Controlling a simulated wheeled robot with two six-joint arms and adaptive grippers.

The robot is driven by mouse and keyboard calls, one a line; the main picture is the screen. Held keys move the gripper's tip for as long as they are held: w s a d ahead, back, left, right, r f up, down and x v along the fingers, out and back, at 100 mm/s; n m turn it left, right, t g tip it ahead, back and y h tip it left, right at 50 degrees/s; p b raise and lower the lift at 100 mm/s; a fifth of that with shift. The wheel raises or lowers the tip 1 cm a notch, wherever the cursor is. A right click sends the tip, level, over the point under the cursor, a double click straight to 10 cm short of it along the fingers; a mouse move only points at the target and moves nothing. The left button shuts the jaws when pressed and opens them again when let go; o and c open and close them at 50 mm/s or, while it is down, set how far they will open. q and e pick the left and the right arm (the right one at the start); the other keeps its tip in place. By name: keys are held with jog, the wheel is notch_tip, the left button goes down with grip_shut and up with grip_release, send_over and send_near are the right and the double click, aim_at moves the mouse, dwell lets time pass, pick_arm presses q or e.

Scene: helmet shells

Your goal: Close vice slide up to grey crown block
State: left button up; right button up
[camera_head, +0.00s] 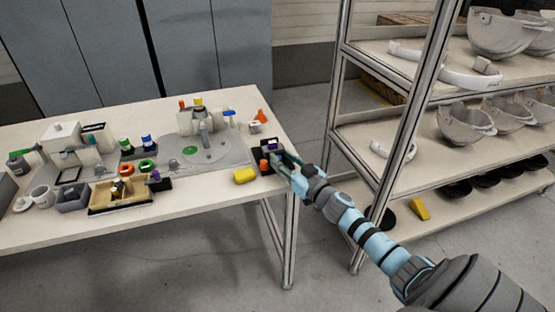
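A small dark fixture (257,158), which looks like the vice, sits near the right end of the table. It has an orange part (264,165) at its front and a purple part (272,146) towards its back. My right gripper (284,158) is at the right side of this fixture, with its fingers pointing towards it. They overlap in the picture, so I cannot tell contact from closeness. The fingers are too small to show whether they are open or shut. I cannot make out the grey crown block or the gap to the slide. My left gripper is not in view.
A shelf rack (372,132) with helmet shells stands to the right.

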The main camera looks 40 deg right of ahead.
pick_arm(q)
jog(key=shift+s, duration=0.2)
pick_arm(e)
jog(key=shift+a, duration=0.1)
jog(key=shift+c, duration=1.3)
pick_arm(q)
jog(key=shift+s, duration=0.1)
pick_arm(e)
grip_shut()
